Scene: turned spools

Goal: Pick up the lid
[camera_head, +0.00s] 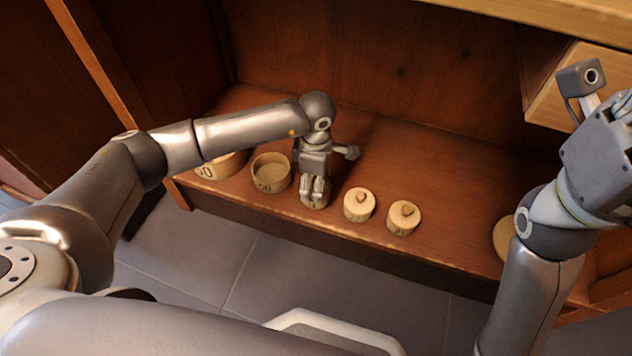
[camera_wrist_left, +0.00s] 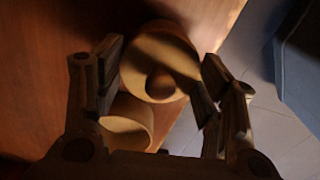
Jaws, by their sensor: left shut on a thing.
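My left gripper (camera_head: 314,188) points down over a round wooden box (camera_head: 316,204) on the shelf, and its fingers hide most of that box in the head view. In the left wrist view, a round pale wooden lid (camera_wrist_left: 153,58) with a knob (camera_wrist_left: 160,83) sits between the fingers of my left gripper (camera_wrist_left: 162,82), which are shut on it. Whether the lid is apart from the box beneath cannot be told. My right arm is at the right of the head view; its fingers are not visible.
An open round box (camera_head: 271,173) stands just left of the gripper, with another round box (camera_head: 222,168) farther left. Two small knobbed, lidded boxes (camera_head: 359,205) (camera_head: 404,218) stand to the right. A round wooden piece (camera_head: 504,238) is partly behind my right arm. The shelf's back is clear.

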